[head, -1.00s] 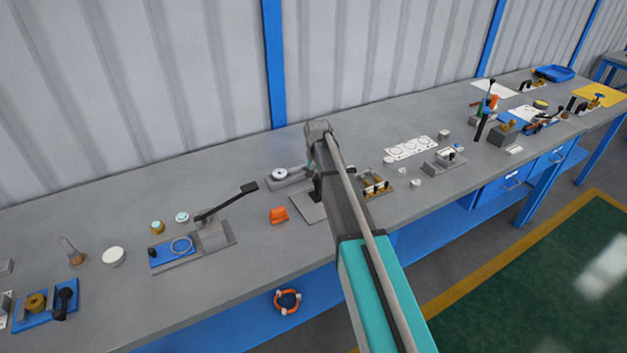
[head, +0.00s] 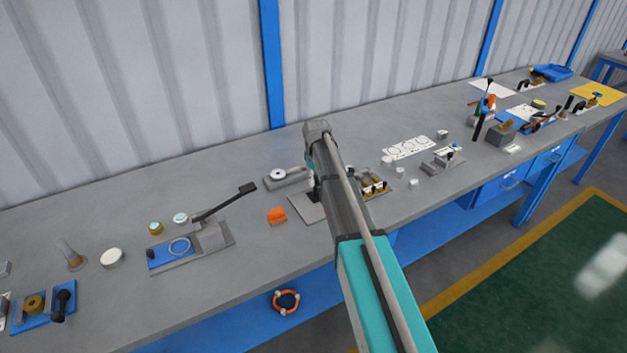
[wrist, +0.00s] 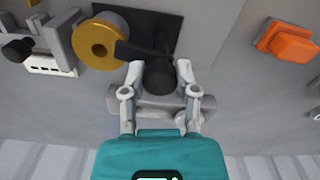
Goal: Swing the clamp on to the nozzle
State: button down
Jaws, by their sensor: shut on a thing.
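In the wrist view, a brass-faced round nozzle (wrist: 97,46) with a centre hole stands beside a black clamp (wrist: 160,78). The clamp's upright round part is between the fingers of my gripper (wrist: 160,76), which is shut on it. A black arm (wrist: 130,50) of the clamp reaches left, its tip overlapping the nozzle's right edge in this view. I cannot tell whether the tip touches the nozzle. In the head view, my own arm hides the gripper, clamp and nozzle; a grey base plate (head: 304,208) shows beside it.
An orange block (wrist: 287,42) lies on the bench right of the clamp; it also shows in the head view (head: 277,215). A grey part with a black knob (wrist: 18,48) stands left of the nozzle. A lever fixture (head: 208,237) stands further left in the head view.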

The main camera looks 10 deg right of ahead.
jog(key=shift+w+a+n, duration=0.1)
jog(key=shift+w+n, duration=0.1)
jog(key=shift+n, duration=0.8)
jog(key=shift+a, duration=0.1)
jog(key=shift+c, duration=2.2)
grip_release()
jog(key=shift+o, duration=0.4)
jog(key=shift+s, duration=0.1)
